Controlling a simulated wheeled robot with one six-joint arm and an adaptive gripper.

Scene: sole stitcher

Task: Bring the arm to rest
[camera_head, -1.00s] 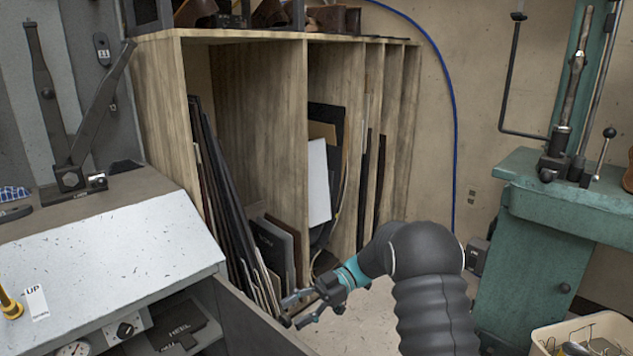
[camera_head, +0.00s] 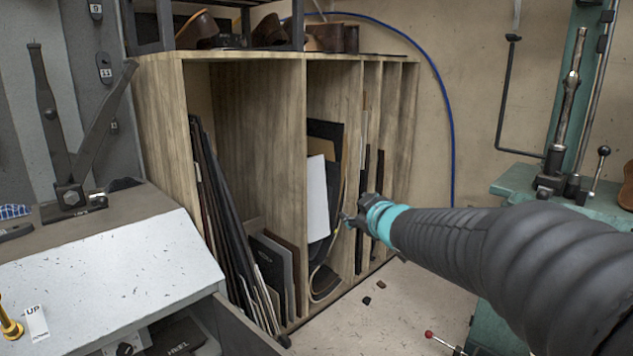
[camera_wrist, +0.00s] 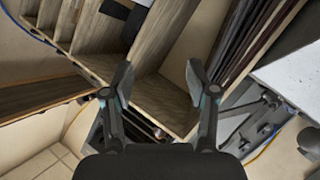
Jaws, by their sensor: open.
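My gripper (camera_head: 350,221) is at the end of my dark sleeved arm, which reaches in from the right in the head view. It is small there, in front of the wooden shelf rack (camera_head: 305,95), and its fingers are hard to make out. In the wrist view my gripper (camera_wrist: 158,80) has its two fingers spread wide, with nothing between them. The wooden rack lies beyond the fingers in that view. I cannot tell how far the fingertips are from the rack.
Dark sheets (camera_head: 222,200) and a white sheet (camera_head: 318,195) lean in the rack. A sloped grey-white machine panel (camera_head: 110,265) stands at left, a green machine (camera_head: 515,180) at right. Floor (camera_head: 395,310) shows between, with small dark bits and a red-knobbed lever (camera_head: 440,342).

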